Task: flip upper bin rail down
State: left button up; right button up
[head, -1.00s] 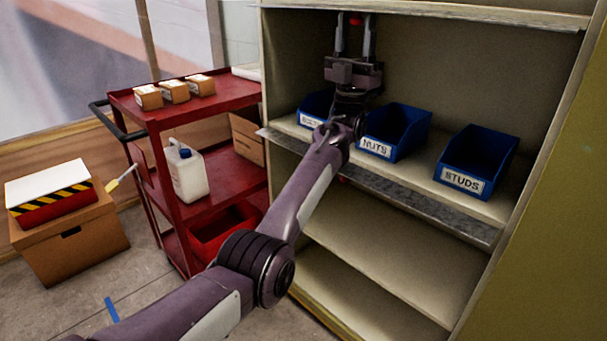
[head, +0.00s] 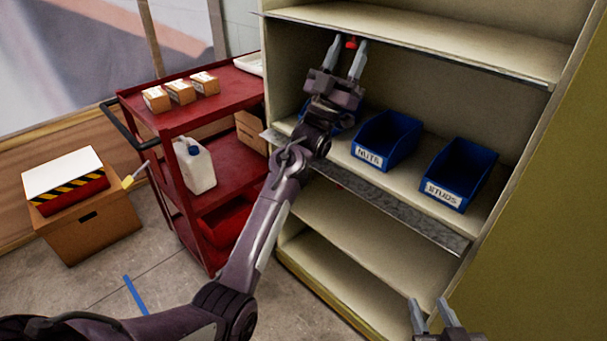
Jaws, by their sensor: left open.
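The upper bin rail (head: 460,66) is a thin grey strip along the front edge of the upper shelf, seen nearly edge-on. A small red tab (head: 350,43) shows just under that edge. My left gripper (head: 349,46) is open, its fingers pointing up, with the tab between its fingertips in this view. I cannot tell whether they touch it. The lower rail (head: 395,210) is a wider grey strip at the front edge of the middle shelf. My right gripper (head: 431,306) is open and empty at the bottom right, in front of the lower shelves.
Blue bins marked NUTS (head: 386,142) and STUDS (head: 459,174) stand on the middle shelf; another is mostly hidden behind my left gripper. A red cart (head: 235,95) with small boxes stands left of the shelving. A cardboard box (head: 95,232) is on the floor further left.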

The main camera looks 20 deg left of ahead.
pick_arm(q)
jog(key=shift+w+d+r+g+y+p, duration=0.15)
jog(key=shift+r+g+y+p, duration=1.15)
jog(key=shift+p, duration=4)
jog(key=shift+w+r+g+y+p, duration=0.15)
jog(key=shift+r+g+p, duration=0.45)
jog(key=shift+g+p, duration=3.2)
jog(key=shift+w+d+r+g+y+p, duration=0.25)
jog(key=shift+r+y+p, duration=0.5)
jog(key=shift+p, duration=6)
jog(key=b+v, duration=0.4)
jog(key=v, duration=0.4)
jog(key=s+f+n+g+y+b, duration=0.1)
jog(key=s+f+g+b, duration=0.2)
jog(key=f, duration=1.9)
jog(key=s+a+f+n+g+y+b, duration=0.1)
jog(key=s+f+g+y+b, duration=0.1)
jog(key=f, duration=2.1)
jog(key=shift+s+a+n+g+b, duration=0.15)
jog(key=shift+s+n+g+b, duration=0.25)
jog(key=shift+s+g+b, duration=0.6)
jog(key=shift+f, duration=0.1)
jog(key=shift+c, duration=0.3)
